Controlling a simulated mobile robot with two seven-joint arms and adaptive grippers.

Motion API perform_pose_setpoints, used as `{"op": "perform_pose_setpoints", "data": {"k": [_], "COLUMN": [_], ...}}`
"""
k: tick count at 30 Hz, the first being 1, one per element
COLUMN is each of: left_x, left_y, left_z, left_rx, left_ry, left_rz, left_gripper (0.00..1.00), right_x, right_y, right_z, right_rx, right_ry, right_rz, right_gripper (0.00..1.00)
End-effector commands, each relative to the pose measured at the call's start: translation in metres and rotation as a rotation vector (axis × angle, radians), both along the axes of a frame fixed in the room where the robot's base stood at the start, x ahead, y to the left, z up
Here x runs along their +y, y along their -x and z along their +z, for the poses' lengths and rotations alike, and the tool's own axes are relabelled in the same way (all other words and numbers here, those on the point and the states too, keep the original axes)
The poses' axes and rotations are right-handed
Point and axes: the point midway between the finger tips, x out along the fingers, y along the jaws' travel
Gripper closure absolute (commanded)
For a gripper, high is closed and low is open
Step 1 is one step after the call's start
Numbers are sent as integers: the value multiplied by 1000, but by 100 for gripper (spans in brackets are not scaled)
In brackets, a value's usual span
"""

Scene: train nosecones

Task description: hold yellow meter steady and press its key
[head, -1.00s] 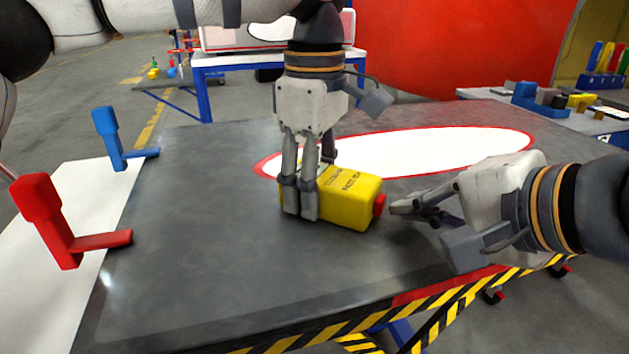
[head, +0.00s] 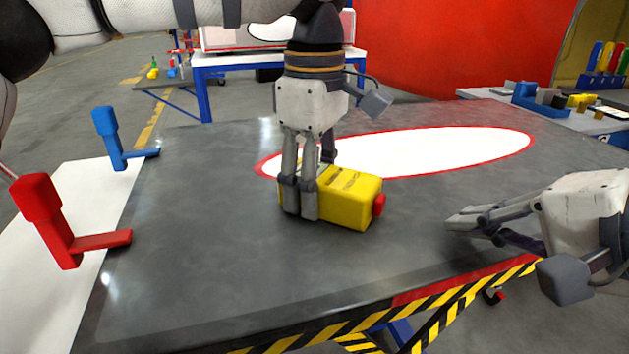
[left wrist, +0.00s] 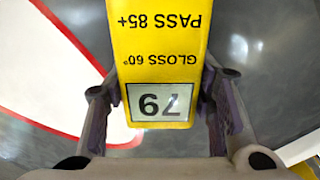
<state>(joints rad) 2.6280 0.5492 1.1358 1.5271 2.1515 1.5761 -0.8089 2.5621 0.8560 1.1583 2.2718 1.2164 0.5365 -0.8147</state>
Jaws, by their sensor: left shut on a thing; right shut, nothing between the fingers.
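The yellow meter (head: 352,200) lies on the grey table in the head view, with its red key (head: 379,205) on the end facing right. My left gripper (head: 308,205) comes down from above and is shut around the meter's left part. In the left wrist view the meter (left wrist: 160,45) sits between the fingers; its display (left wrist: 160,103) reads 79 and its print says "GLOSS 60°" and "PASS 85+", upside down. My right gripper (head: 455,226) is shut and empty, to the right of the red key and apart from it.
A white oval with a red border (head: 430,150) is on the table (head: 220,270) behind the meter. A blue tool (head: 112,138) and a red tool (head: 55,222) stand at the left edge. A striped edge (head: 440,300) runs along the front. The table left of the meter is clear.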

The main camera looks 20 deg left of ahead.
Motion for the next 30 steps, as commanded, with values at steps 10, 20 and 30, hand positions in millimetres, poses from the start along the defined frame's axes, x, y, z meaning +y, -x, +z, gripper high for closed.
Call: {"op": "perform_pose_setpoints", "data": {"k": [10,20,30], "left_x": [0,-1,0], "left_y": [0,-1,0], "left_z": [-2,39,112], "left_rx": [4,-3,2], "left_ry": [-1,0,-1], "left_rz": [0,1,1], "left_gripper": [27,27,27], "right_x": [0,0,0], "right_y": [0,0,0], "right_z": [-1,0,0], "right_rx": [1,1,1], "right_ry": [0,1,1], "right_rz": [-1,0,0], "right_gripper": [100,100,100]}}
